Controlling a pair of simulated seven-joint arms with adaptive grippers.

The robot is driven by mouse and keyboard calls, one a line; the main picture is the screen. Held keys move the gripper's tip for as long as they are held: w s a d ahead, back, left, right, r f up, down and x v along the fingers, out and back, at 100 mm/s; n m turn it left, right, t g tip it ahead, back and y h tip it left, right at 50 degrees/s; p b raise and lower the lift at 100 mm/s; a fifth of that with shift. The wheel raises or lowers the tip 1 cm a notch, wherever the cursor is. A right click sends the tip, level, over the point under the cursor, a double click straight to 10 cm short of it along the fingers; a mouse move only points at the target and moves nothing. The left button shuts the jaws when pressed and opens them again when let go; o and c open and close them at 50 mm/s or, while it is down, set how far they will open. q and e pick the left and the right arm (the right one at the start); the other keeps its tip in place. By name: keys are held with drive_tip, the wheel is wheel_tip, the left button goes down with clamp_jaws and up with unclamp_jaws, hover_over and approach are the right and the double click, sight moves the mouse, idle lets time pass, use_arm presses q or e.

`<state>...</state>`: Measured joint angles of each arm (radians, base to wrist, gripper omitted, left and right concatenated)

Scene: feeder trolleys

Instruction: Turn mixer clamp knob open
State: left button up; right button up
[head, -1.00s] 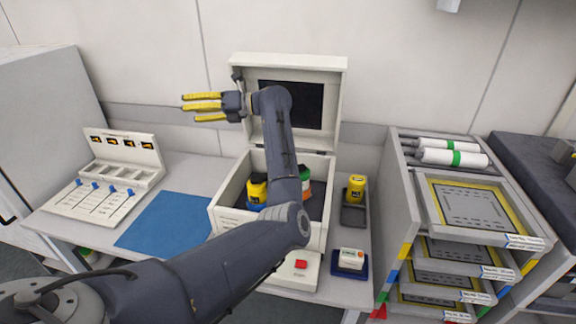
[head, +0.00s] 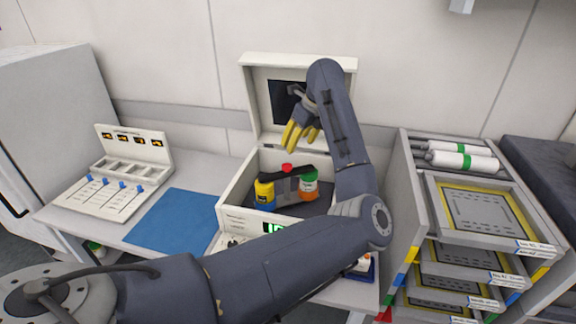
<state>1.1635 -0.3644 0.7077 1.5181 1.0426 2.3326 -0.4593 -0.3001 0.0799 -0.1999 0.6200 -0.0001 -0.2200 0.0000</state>
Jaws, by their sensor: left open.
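The mixer (head: 236,208) is a white box with its lid (head: 248,98) raised, standing on the bench. Inside it, a black clamp bar (head: 272,174) spans a yellow jar (head: 264,194) and a green-and-orange jar (head: 309,187). The small red clamp knob (head: 287,168) sits on top of the middle of the bar. My left gripper (head: 298,142) is open, its yellow fingers pointing down, a little above the knob in the picture and apparently not touching it. My left forearm hides the mixer's right side and part of its front. My right gripper is not in view.
A blue mat (head: 180,221) lies left of the mixer and is clear. A white sorting rack (head: 115,185) with blue tabs stands farther left. A trolley of trays (head: 478,210) with white rolls (head: 462,161) on top stands at the right.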

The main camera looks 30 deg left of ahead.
sight(287, 166)
use_arm(q)
drive_tip(key=x, duration=1.2)
drive_tip(key=shift+a+f, duration=0.2)
drive_tip(key=shift+f, duration=0.05)
drive_tip(key=shift+c, duration=0.5)
clamp_jaws()
